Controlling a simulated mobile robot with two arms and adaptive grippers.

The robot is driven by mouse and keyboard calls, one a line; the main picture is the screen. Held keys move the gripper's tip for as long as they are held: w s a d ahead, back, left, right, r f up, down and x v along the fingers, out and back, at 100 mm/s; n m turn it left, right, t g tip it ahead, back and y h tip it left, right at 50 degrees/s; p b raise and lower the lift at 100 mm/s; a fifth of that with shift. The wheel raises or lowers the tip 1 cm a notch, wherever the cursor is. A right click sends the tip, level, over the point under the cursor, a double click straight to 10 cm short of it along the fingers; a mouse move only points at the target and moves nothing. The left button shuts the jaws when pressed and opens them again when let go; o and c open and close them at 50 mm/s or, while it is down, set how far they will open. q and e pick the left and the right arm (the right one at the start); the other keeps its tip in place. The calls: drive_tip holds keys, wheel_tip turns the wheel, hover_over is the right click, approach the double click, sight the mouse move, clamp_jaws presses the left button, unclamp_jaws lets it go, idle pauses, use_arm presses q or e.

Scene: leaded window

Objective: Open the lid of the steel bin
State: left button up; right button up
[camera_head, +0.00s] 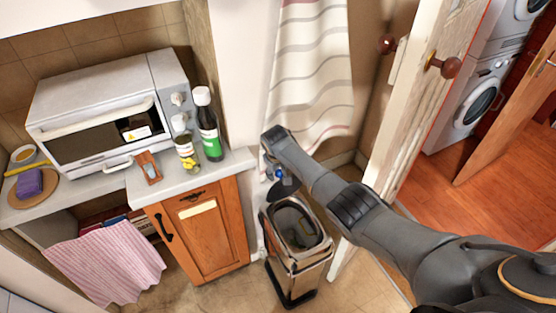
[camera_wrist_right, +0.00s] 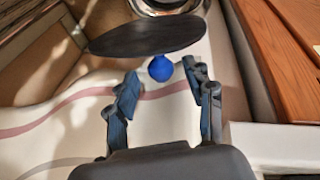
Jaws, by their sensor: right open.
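The steel bin (camera_head: 297,264) stands on the floor right of the wooden cabinet, in the lower middle of the head view. A dark oval lid (camera_head: 283,190) is tilted up at the bin's back, above the dark opening; it also shows in the wrist view (camera_wrist_right: 148,36). A blue knob (camera_wrist_right: 160,69) is on the lid's near side. My right gripper (camera_wrist_right: 159,76) is open, its two fingers apart on either side of the knob, with gaps visible. In the head view my right gripper (camera_head: 277,172) is small and partly hidden by its wrist. My left gripper is not in view.
The cabinet (camera_head: 205,230) and counter (camera_head: 190,178), with bottles and a toaster oven (camera_head: 110,110), stand left of the bin. A striped curtain (camera_head: 312,70) hangs behind. An open white door (camera_head: 425,100) is to the right.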

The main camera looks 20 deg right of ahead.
drive_tip(key=v, duration=0.9)
drive_tip(key=shift+f, duration=0.1)
